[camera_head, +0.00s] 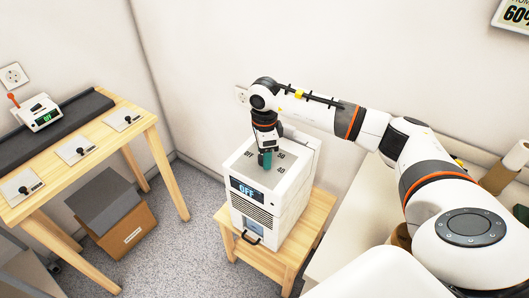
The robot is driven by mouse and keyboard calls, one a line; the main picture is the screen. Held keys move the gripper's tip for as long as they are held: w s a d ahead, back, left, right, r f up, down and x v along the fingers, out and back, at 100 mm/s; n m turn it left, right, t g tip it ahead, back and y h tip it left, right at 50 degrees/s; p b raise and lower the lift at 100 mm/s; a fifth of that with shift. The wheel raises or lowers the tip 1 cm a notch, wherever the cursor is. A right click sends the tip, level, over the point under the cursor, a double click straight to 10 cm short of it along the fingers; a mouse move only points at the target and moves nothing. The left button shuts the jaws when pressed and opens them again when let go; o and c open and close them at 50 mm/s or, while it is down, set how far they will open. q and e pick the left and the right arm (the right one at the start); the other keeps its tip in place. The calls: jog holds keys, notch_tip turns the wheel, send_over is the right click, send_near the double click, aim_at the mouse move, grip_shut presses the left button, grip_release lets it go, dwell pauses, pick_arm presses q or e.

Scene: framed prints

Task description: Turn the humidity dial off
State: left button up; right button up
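A white box-shaped humidity unit (275,205) stands on a small wooden stand. Its front display (246,191) reads OFF. Its top panel (283,158) carries the marks OFF, 50 and 40 around the dial position. My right arm comes in from the right, and my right gripper (265,152) points down at the middle of that panel. A teal piece shows at its tip; I cannot tell if it is the dial or a fingertip. The dial is otherwise hidden, and whether the fingers grip it is unclear. My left gripper is out of view.
A wooden table (100,165) at left carries a small device with a red-tipped lever (38,115) and several switch plates. A cardboard box (115,222) with a grey top sits on the floor. A pale counter (362,200) lies right of the unit.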

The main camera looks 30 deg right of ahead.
notch_tip(320, 180, up, 12)
jog(key=b, duration=0.1)
dwell(0.5)
dwell(0.5)
